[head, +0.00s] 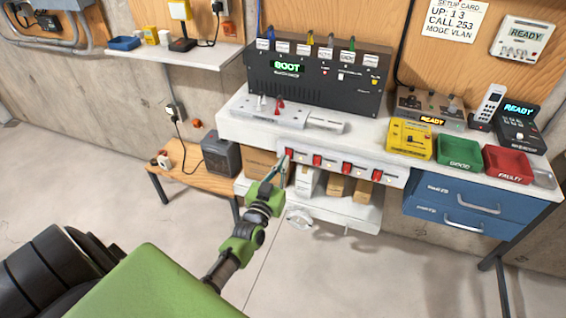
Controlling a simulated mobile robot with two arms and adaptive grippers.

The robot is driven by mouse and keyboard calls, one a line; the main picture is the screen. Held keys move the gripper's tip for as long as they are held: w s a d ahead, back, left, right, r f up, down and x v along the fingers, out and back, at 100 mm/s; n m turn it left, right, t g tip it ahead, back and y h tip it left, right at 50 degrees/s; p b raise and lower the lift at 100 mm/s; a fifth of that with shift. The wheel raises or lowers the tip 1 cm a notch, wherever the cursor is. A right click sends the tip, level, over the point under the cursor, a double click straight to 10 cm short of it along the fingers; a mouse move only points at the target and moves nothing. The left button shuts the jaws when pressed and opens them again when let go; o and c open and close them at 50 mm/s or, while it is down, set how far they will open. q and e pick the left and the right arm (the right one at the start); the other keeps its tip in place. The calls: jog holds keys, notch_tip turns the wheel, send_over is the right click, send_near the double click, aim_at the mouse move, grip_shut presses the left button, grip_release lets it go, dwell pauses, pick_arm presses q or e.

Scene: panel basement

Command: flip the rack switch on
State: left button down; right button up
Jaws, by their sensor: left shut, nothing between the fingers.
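A black rack unit (318,84) with a lit green "BOOT" display stands on the white bench. Below it, a white strip (333,170) on the bench's front edge carries several red switches. My left gripper (283,158) is shut and empty, with its tips close to the leftmost red switch (290,153). I cannot tell whether the tips touch it. The switch labels and lever positions are too small to read, so I cannot tell which one is the rack switch. My right gripper is not in view.
A yellow box (409,139), a green tray (460,153) and a red tray (507,163) stand on the bench's right part. A wooden side table (186,180) stands at left. Boxes sit on the lower shelf (340,207). The floor in front is clear.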

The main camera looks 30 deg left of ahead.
pick_arm(q)
jog(key=r+b+v, duration=0.1)
jog(key=r+v, duration=0.1)
jog(key=v, duration=0.8)
jog(key=shift+r, duration=0.15)
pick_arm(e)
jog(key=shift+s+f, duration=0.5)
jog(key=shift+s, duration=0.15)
pick_arm(q)
jog(key=shift+s, duration=0.1)
